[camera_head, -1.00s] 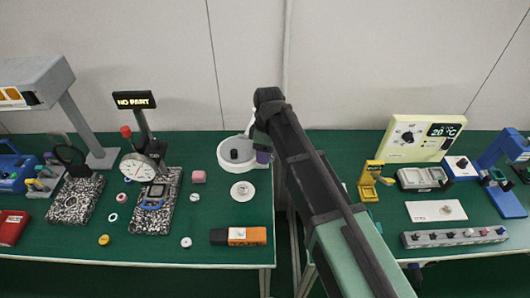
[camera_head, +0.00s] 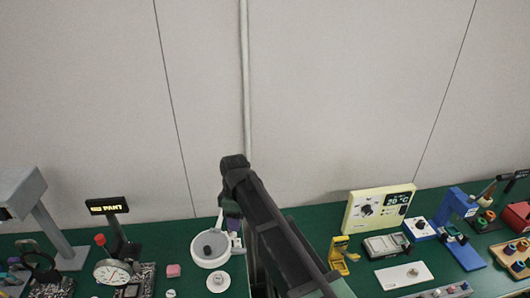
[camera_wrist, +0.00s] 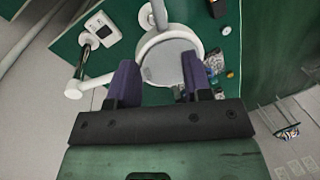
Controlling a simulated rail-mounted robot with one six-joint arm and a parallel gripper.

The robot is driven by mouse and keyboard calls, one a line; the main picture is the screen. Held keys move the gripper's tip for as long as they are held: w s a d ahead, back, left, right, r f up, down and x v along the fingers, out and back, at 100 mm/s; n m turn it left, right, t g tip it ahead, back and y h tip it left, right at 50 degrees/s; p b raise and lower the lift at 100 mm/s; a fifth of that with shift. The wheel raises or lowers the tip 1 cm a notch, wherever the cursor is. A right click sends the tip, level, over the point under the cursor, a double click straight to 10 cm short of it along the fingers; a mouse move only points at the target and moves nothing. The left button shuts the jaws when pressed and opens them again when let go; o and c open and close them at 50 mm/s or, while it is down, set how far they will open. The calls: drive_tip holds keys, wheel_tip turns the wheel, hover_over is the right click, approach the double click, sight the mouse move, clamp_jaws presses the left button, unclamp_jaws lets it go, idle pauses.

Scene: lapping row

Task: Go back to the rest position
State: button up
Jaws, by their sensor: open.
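A round white-rimmed thing with a grey inside (camera_wrist: 165,62) shows beyond the fingertips there. I cannot tell whether the gripper touches the dish. My arm hides part of the gap between the benches.
The right bench holds a cream display panel (camera_head: 378,209), a yellow stand (camera_head: 341,254) and a blue press (camera_head: 457,232). The wall above is bare.

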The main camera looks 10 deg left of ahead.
drive_tip(key=s+d+f+m+b, duration=0.1)
drive_tip(key=s+d+m, duration=0.2)
drive_tip(key=d+m, duration=0.3)
drive_tip(key=s+d+f+m+t+b, duration=0.1)
drive_tip(key=s+d+m, duration=0.3)
drive_tip(key=d, duration=1.3)
drive_tip(key=s+d+f+m+t+b, duration=0.1)
drive_tip(key=s+d+f+m+b, duration=0.1)
drive_tip(key=d+m, duration=0.6)
drive_tip(key=s+d, duration=0.1)
drive_tip(key=d, duration=0.2)
drive_tip(key=shift+s+d+f, duration=0.25)
drive_tip(key=shift+f, duration=0.05)
drive_tip(key=shift+o, duration=0.3)
drive_tip(key=shift+a, duration=0.1)
